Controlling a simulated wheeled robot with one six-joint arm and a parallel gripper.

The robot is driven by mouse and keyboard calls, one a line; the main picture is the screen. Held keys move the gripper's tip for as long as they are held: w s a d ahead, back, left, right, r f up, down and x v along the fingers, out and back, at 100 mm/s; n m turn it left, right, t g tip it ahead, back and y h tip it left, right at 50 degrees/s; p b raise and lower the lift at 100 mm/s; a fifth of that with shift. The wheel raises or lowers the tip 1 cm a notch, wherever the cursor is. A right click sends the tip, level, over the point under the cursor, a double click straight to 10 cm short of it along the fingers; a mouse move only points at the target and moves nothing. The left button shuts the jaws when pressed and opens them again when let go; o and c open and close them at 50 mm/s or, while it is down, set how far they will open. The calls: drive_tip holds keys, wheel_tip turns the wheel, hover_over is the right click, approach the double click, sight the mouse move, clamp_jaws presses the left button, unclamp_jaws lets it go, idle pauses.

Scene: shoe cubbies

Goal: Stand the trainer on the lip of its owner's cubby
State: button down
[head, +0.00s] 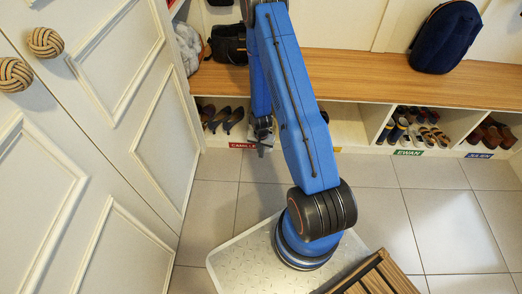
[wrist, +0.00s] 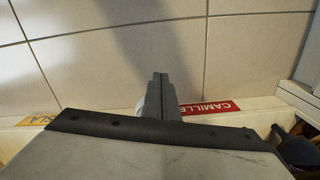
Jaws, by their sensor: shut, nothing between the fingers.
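My gripper (head: 264,143) is low in front of the cubbies, beside the red CAMILLE label (head: 243,145). In the wrist view its fingers (wrist: 160,88) are together and empty, pointing over the floor tiles. The red label (wrist: 210,107) lies just right of them there. A small pale patch shows left of the fingers; I cannot tell what it is. I cannot make out a trainer for certain in either view. The CAMILLE cubby holds dark shoes (head: 222,120). My arm hides part of the cubby row behind it.
A green EWAN label (head: 408,152) and a blue label (head: 479,155) mark cubbies with shoes at right. A yellow label (wrist: 38,117) shows in the wrist view. A backpack (head: 446,38) sits on the bench (head: 350,68). White doors (head: 120,100) stand at left; a slatted wooden item (head: 385,280) is in front.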

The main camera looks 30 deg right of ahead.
drive_tip(key=w+d+f, duration=0.2)
drive_tip(key=d+f, duration=0.1)
drive_tip(key=f, duration=0.2)
drive_tip(key=shift+w, duration=0.35)
